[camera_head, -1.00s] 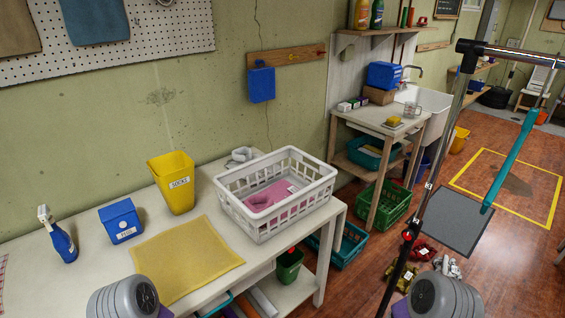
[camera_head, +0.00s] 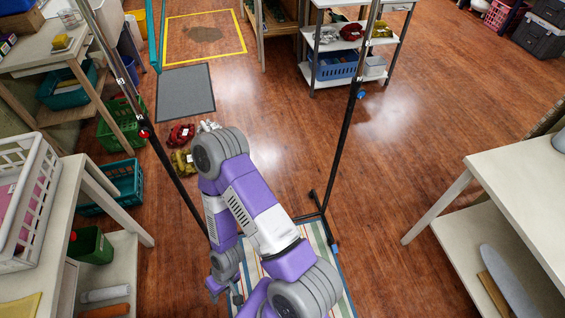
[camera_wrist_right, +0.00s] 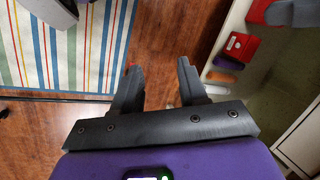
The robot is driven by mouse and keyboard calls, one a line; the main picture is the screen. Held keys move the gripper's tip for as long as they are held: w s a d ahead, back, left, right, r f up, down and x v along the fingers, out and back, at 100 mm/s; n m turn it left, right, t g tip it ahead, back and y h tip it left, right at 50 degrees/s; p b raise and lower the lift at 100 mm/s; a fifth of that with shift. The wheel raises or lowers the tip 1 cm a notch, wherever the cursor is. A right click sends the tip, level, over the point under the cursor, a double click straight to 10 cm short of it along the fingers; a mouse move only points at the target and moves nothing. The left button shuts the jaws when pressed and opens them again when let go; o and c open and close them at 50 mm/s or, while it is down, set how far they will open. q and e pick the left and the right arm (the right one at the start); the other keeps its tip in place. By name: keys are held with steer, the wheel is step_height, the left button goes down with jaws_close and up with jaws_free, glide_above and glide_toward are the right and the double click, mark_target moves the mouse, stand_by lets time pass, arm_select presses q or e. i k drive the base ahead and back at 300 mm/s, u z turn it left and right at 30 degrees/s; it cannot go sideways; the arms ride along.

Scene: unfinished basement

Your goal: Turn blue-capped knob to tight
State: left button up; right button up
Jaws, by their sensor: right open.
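A small blue-capped knob (camera_head: 361,95) sits on the right upright (camera_head: 345,135) of a dark clothes rack in the head view. Its tight or loose setting is too small to read. My right arm folds in front of the rack, and my right gripper (camera_head: 237,296) hangs low near the bottom edge, well short of the knob. In the right wrist view, my right gripper (camera_wrist_right: 158,68) is open and empty, its two dark fingers apart above the wooden floor. The knob does not show in that view. My left gripper is not in view.
The left upright (camera_head: 125,85) carries a red knob (camera_head: 144,133). A striped rug (camera_head: 335,292) lies below. A white table (camera_head: 520,190) stands at right, a workbench (camera_head: 75,190) with a white basket (camera_head: 28,195) at left. Open floor (camera_head: 430,130) lies beyond the right upright.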

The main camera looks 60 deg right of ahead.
mark_target(360, 93)
steer(key=z, duration=1.8)
